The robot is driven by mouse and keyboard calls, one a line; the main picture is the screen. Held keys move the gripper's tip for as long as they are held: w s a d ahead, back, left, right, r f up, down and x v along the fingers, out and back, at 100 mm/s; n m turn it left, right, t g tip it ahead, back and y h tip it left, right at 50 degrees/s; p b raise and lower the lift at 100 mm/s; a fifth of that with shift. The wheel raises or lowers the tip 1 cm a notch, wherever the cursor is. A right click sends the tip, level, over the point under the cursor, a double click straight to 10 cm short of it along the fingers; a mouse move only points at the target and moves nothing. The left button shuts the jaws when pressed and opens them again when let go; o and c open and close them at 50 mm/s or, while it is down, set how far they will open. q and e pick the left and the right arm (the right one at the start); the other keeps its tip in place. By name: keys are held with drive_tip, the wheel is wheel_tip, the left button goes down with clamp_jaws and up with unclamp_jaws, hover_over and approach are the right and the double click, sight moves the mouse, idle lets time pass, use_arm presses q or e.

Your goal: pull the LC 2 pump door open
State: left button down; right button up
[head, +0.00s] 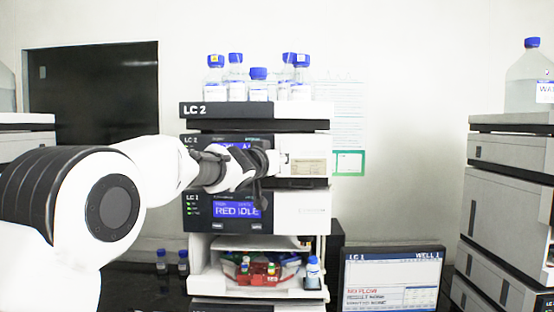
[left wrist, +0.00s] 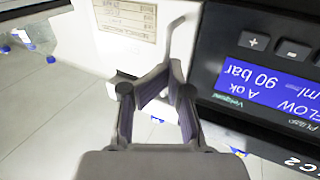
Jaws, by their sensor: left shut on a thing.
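The LC 2 pump (head: 300,141) is the upper module of the middle stack, under the LC 2 top tray (head: 255,110). Its door is a white front panel with a paper label (head: 308,167); the door (left wrist: 83,40) also shows in the left wrist view, upside down. A thin pale handle (left wrist: 172,38) stands out at the door's edge beside the blue display. My left gripper (left wrist: 170,73) is shut on the handle's end. In the head view the left gripper (head: 272,164) is in front of the pump and partly hides its display. I cannot tell whether the door is ajar.
The LC 1 pump (head: 300,212) with a "RED IDLE" display is just below. An open bay beneath holds a red rack (head: 264,273) and small bottles. Several blue-capped bottles (head: 258,85) stand on top. A monitor (head: 393,283) and another stack (head: 507,200) are at right.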

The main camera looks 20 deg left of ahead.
use_arm(q)
drive_tip(key=shift+d+f, duration=0.1)
drive_tip(key=shift+f, duration=0.1)
idle(0.7)
drive_tip(key=c, duration=1.6)
unclamp_jaws()
drive_tip(key=shift+w+d, duration=0.3)
drive_tip(key=shift+w, duration=0.05)
drive_tip(key=shift+r, duration=0.1)
drive_tip(key=shift+s, duration=0.3)
drive_tip(key=s+a, duration=0.1)
drive_tip(key=s, duration=1)
drive_tip(key=shift+a, duration=0.4)
drive_tip(key=shift+s, duration=0.1)
